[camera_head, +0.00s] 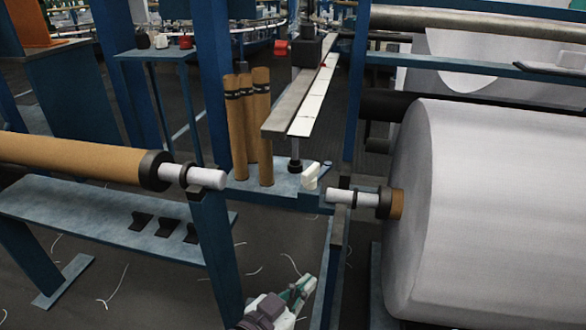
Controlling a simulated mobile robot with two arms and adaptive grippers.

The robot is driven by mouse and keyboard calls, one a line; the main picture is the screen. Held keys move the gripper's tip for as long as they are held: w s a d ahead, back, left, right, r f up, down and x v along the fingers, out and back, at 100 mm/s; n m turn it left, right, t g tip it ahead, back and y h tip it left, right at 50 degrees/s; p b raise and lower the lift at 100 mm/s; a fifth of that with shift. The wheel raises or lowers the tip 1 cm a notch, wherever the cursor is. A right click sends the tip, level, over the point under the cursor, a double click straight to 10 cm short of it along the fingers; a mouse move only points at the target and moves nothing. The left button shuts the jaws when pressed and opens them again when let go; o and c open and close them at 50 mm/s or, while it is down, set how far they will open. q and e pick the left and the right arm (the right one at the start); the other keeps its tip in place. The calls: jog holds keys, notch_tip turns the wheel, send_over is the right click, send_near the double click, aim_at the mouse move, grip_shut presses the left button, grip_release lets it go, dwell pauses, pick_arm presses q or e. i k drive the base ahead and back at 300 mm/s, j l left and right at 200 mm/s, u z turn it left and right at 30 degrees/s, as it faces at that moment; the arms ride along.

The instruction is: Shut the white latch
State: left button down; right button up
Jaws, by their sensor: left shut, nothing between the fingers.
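The white latch (310,176) is a small pale piece at the right end of a blue-grey shelf, in the middle of the view. It stands up at a slight tilt, close to the tip of the white roller shaft on its right. I cannot tell from here how its far side meets the frame. My left gripper (302,288) is at the bottom centre, well below the latch and apart from it. Its fingers are together with nothing between them. My right gripper is out of view.
A large white fabric roll (490,210) fills the right side. A brown roller (80,160) with a white shaft end comes in from the left. A blue upright post (217,240) stands left of my gripper. Brown tubes (262,125) stand on the blue-grey shelf (285,190). Loose threads lie on the dark floor.

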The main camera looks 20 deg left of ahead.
aim_at(313, 174)
jog(key=j+u, duration=0.2)
jog(key=j, duration=0.95)
jog(key=i+j, duration=0.15)
jog(key=i+j+z, duration=0.1)
jog(key=j, duration=0.25)
jog(key=i+j, duration=0.15)
jog(key=j, duration=0.15)
jog(key=z, duration=0.05)
